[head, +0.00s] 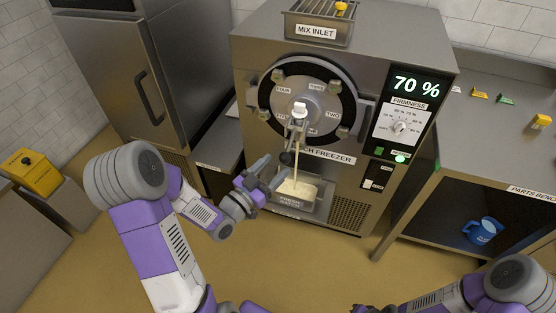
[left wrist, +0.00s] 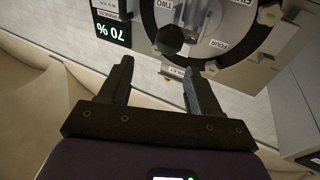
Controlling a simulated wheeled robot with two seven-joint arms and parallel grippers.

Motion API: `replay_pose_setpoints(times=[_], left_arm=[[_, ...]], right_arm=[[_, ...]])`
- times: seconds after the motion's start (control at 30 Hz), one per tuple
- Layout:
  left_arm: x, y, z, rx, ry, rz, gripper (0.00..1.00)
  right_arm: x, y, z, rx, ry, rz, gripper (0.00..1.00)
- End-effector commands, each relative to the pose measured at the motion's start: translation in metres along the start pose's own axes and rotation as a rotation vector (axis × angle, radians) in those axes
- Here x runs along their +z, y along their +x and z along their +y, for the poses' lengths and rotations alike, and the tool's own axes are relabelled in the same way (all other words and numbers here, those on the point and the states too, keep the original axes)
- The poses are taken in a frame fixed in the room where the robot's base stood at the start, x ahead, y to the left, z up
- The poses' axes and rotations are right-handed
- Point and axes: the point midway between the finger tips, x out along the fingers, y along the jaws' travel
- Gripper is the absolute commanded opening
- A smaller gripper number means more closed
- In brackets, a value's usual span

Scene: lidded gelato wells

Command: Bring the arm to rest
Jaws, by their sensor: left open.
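My left arm reaches in from the left in the head view. Its gripper (head: 268,176) is open and stands in front of the batch freezer (head: 340,172), just left of the stream from the spout. In the left wrist view the two fingers (left wrist: 158,70) are apart with nothing between them. The freezer's round door (head: 308,98) and its 70 % display (head: 417,86) face me. Pale gelato falls into the fresh batch pan (head: 296,208) below the spout. My right arm shows at the lower right; its gripper is mostly cut off by the bottom edge.
The parts bench (head: 500,135) stands at right, with small coloured pieces on top and a blue jug (head: 483,230) on its lower shelf. A steel cabinet (head: 125,85) stands at left. A yellow box (head: 32,172) is at far left. Open floor lies in front.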

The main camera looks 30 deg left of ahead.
Motion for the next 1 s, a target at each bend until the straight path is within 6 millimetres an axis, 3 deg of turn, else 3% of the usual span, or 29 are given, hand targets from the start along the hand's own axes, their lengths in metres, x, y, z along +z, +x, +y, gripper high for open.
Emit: replay_pose_setpoints(times=[0.27,0.37,0.5,0.57,0.6,0.7,0.83,1.0], left_arm=[[0.006,0.002,0.002,0.0,-0.016,-0.024,0.63],[0.034,0.008,0.011,-0.007,-0.082,-0.136,0.63],[0.11,0.004,0.047,-0.021,-0.257,-0.464,0.63],[0.146,-0.009,0.072,-0.025,-0.344,-0.644,0.63],[0.169,-0.022,0.091,-0.027,-0.398,-0.766,0.63],[0.21,-0.063,0.136,-0.038,-0.515,-1.054,0.63],[0.235,-0.117,0.183,-0.058,-0.621,-1.359,0.63],[0.243,-0.161,0.214,-0.086,-0.688,-1.58,0.63]], right_arm=[[0.0,-0.002,-0.001,0.0,0.0,0.0,0.0],[0.0,-0.007,-0.003,0.0,0.0,0.0,0.0],[0.001,-0.02,-0.008,0.0,0.0,0.0,0.0],[0.001,-0.026,-0.01,0.0,0.0,0.0,0.0],[0.001,-0.03,-0.011,0.0,0.0,0.0,0.0],[0.002,-0.039,-0.015,0.0,0.0,0.0,0.0],[0.002,-0.047,-0.018,0.0,0.0,0.0,0.0],[0.002,-0.051,-0.019,0.0,0.0,0.0,0.0]])
